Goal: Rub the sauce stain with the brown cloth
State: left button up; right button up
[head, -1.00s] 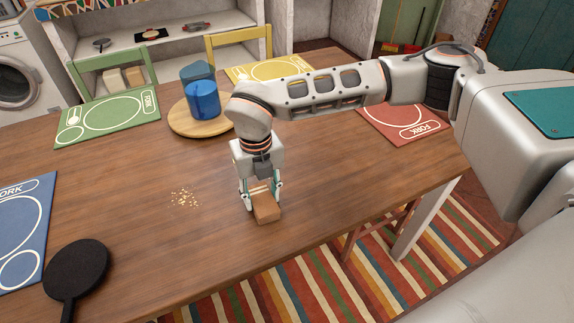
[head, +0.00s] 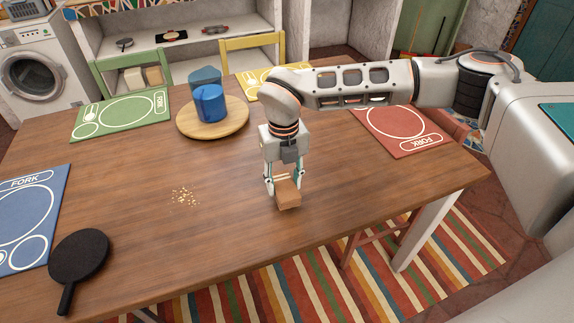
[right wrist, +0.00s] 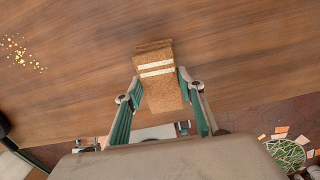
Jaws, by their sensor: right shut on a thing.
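The brown cloth (head: 287,194) is a folded tan-brown block with pale stripes. My right gripper (head: 283,183) is shut on it near the middle of the table, pointing down. In the right wrist view the cloth (right wrist: 162,92) sits between the two fingers. I cannot tell whether its underside touches the wood. No sauce stain can be made out in either view. A patch of pale crumbs (head: 185,196) lies left of the cloth; the crumbs also show in the right wrist view (right wrist: 20,52). My left gripper is not in view.
A round wooden board (head: 240,122) with a blue cup (head: 209,104) stands behind. Blue (head: 25,215), green (head: 122,116), yellow (head: 248,88) and red (head: 398,130) placemats lie around the edges. A black pan-shaped item (head: 78,256) is at the front left. Wood around the crumbs is clear.

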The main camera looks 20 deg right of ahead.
jog(key=shift+a+r, duration=0.1)
jog(key=shift+r, duration=0.55)
jog(key=shift+r+p, duration=0.35)
jog(key=shift+p, duration=0.1)
jog(key=shift+r+p, duration=0.5)
jog(key=shift+r, duration=0.2)
jog(key=shift+s+r+p, duration=0.1)
jog(key=shift+r+p, duration=0.45)
jog(key=shift+r, duration=0.4)
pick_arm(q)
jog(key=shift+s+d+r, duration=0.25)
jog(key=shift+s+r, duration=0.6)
